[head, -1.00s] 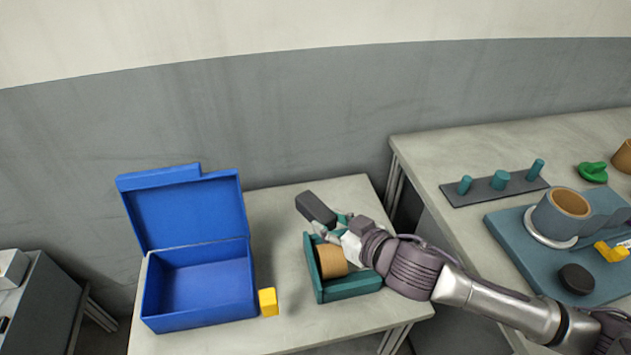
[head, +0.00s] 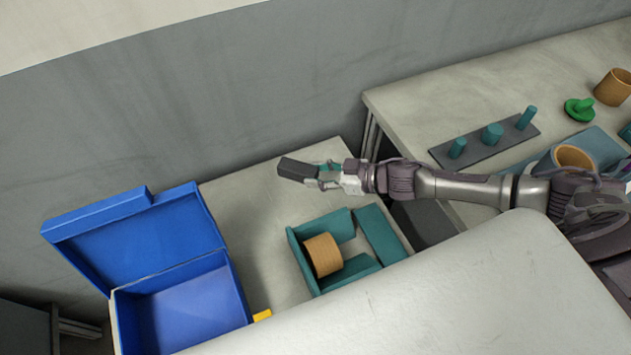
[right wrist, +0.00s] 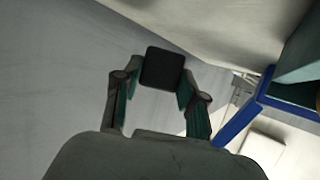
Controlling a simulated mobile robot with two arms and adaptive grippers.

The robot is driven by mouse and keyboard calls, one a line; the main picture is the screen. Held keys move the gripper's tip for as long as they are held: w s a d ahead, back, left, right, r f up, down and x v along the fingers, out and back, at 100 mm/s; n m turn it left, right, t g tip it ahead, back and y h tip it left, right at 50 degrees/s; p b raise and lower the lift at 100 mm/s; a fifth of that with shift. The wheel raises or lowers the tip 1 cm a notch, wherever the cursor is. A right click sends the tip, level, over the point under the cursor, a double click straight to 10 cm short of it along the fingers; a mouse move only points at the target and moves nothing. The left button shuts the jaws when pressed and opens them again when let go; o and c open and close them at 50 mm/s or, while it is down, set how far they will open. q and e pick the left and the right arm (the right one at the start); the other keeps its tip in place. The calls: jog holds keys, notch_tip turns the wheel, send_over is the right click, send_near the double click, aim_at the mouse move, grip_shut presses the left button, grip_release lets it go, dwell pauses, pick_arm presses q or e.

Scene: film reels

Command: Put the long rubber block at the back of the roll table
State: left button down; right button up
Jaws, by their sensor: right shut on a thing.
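The long rubber block (head: 298,169) is dark grey. My right gripper (head: 322,174) is shut on one end of it and holds it over the back part of the roll table (head: 245,200). The block points left out of the jaws. In the right wrist view, the block (right wrist: 162,68) shows end-on as a dark square between the fingers of the right gripper (right wrist: 160,90). I cannot tell from these views whether the block touches the table top. My left gripper is not in view.
A teal holder (head: 303,258) with a tan roll (head: 323,254) stands in front of the block. An open blue box (head: 235,290) stands at the left, with a partly hidden yellow block (head: 262,315) beside it. Another table (head: 410,105) with teal pegs (head: 492,134) is at the right.

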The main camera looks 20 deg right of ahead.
notch_tip(320, 180, down, 3)
jog(key=shift+w+f, duration=0.1)
jog(key=shift+f, duration=0.35)
pick_arm(q)
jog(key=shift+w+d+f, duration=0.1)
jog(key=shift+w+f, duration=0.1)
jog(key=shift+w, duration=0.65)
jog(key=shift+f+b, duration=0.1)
jog(key=shift+b, duration=0.25)
pick_arm(e)
jog(key=shift+f, duration=0.1)
